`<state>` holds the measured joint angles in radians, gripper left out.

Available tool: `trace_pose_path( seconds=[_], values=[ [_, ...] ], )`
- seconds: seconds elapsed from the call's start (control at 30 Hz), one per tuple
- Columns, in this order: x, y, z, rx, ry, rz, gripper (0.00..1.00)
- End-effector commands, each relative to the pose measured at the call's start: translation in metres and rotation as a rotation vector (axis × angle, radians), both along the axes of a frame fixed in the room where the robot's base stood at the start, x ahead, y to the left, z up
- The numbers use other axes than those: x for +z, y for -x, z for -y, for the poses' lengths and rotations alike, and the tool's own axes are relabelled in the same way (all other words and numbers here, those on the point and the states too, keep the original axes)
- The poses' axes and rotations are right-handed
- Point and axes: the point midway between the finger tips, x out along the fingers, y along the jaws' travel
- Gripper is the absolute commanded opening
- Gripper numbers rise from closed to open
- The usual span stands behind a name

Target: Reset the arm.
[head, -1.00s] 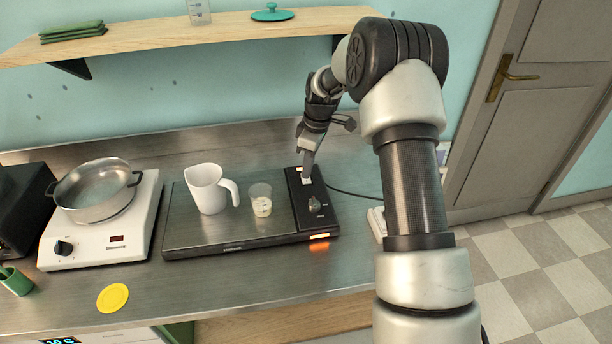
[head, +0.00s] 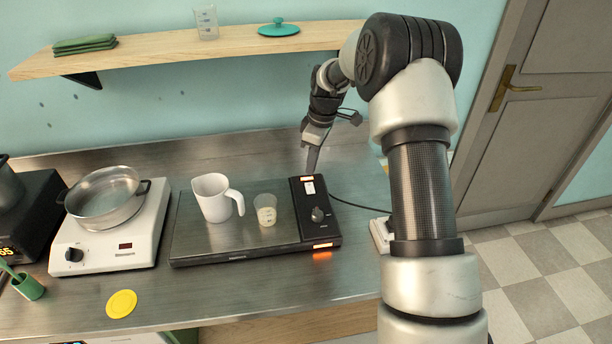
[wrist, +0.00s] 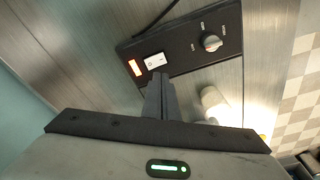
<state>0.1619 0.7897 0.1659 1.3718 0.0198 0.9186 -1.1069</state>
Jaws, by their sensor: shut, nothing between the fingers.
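My gripper (head: 312,168) is above the back end of the control panel of a flat black-edged plate device (head: 235,222). Its fingers are shut and empty. In the wrist view the closed fingers (wrist: 159,88) point toward a white rocker switch (wrist: 155,61) beside a lit orange lamp (wrist: 135,68). In the head view the fingertips appear just above the panel, apart from the switch (head: 310,188). A dial (head: 318,214) sits farther forward on the panel.
A white pitcher (head: 213,198) and a small clear beaker (head: 265,210) stand on the plate. A metal pan (head: 104,198) sits on a white hot plate (head: 110,240) at left. A wooden shelf (head: 180,45) runs above. A yellow disc (head: 121,303) lies in front.

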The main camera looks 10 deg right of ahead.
Motion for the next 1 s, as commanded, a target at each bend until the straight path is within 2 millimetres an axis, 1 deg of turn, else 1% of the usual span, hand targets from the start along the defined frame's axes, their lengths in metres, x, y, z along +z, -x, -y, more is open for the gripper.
trace_pose_path(
  seconds=[0.13,0.2,0.27,0.37,0.4,0.47,0.5,0.57,0.6,0.67,0.7,0.77,0.8,0.87,0.9,0.97,1.0],
  values=[
    [0.001,0.0,0.0,-0.001,0.0,0.001,0.0],
    [0.009,0.002,0.0,-0.01,0.003,0.006,0.0],
    [0.022,0.006,-0.001,-0.027,0.008,0.013,0.0],
    [0.06,0.02,-0.003,-0.081,0.022,0.034,0.0],
    [0.077,0.029,-0.004,-0.112,0.028,0.044,0.0],
    [0.105,0.045,-0.004,-0.167,0.036,0.062,0.0],
    [0.123,0.056,-0.004,-0.204,0.04,0.073,0.0],
    [0.147,0.075,-0.005,-0.26,0.043,0.091,0.0],
    [0.161,0.088,-0.005,-0.299,0.045,0.103,0.0],
    [0.182,0.108,-0.005,-0.357,0.044,0.122,0.0],
    [0.195,0.123,-0.005,-0.397,0.042,0.134,0.0],
    [0.212,0.144,-0.005,-0.455,0.036,0.154,0.0],
    [0.222,0.159,-0.005,-0.493,0.031,0.167,0.0],
    [0.236,0.182,-0.005,-0.554,0.021,0.187,0.0],
    [0.244,0.197,-0.004,-0.593,0.011,0.201,0.0],
    [0.253,0.22,-0.004,-0.652,-0.004,0.219,0.0],
    [0.258,0.236,-0.004,-0.692,-0.016,0.231,0.0]
  ],
)
